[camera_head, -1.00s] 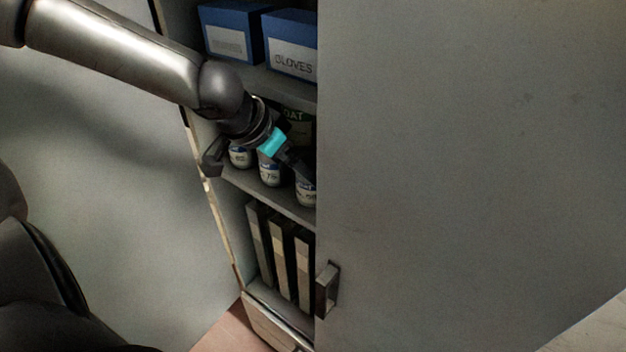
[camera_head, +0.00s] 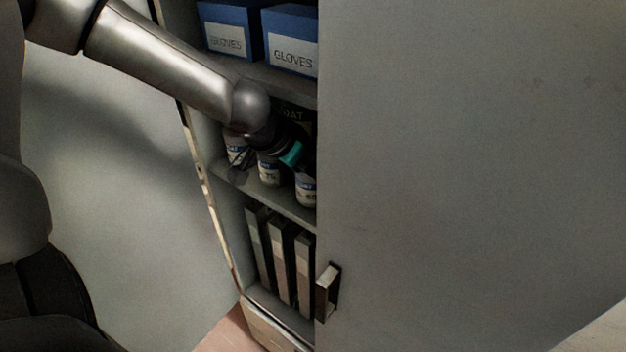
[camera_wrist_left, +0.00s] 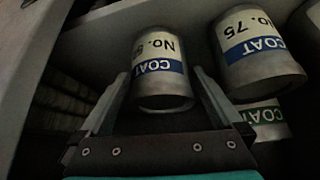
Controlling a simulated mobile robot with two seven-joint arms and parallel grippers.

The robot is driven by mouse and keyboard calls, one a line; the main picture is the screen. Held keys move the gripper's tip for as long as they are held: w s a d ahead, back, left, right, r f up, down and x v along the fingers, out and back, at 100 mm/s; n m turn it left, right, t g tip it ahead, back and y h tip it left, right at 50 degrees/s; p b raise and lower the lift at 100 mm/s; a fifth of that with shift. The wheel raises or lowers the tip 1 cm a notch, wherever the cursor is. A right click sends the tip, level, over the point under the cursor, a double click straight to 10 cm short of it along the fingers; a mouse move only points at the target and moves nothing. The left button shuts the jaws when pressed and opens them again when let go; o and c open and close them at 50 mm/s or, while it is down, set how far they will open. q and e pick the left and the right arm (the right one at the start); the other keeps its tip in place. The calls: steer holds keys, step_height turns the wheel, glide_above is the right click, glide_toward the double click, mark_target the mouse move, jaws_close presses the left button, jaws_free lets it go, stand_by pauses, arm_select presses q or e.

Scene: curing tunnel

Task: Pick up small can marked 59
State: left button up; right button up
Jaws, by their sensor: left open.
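A small white can with a blue COAT band (camera_wrist_left: 158,62) is between the fingers of my left gripper (camera_wrist_left: 160,76) in the left wrist view. Its number is only partly legible, so I cannot tell whether it is 59. The fingers are open, one on each side of the can. In the head view my left gripper (camera_head: 303,161) reaches into the cabinet at the rightmost small can (camera_head: 306,190). A can marked 75 (camera_wrist_left: 262,52) stands beside it, also visible as the middle can (camera_head: 269,171). My right gripper is not in view.
Another small can (camera_head: 235,147) stands at the left of the shelf (camera_head: 284,204), partly hidden. Larger dark COAT containers are behind. Glove boxes (camera_head: 292,42) fill the shelf above, binders (camera_head: 282,265) the one below. The closed right door (camera_head: 470,170) borders the opening.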

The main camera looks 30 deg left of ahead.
arm_select(q)
steer(key=shift+c, duration=0.2)
steer(key=c, duration=1.4)
steer(key=shift+r, duration=0.1)
steer(key=shift+r, duration=0.1)
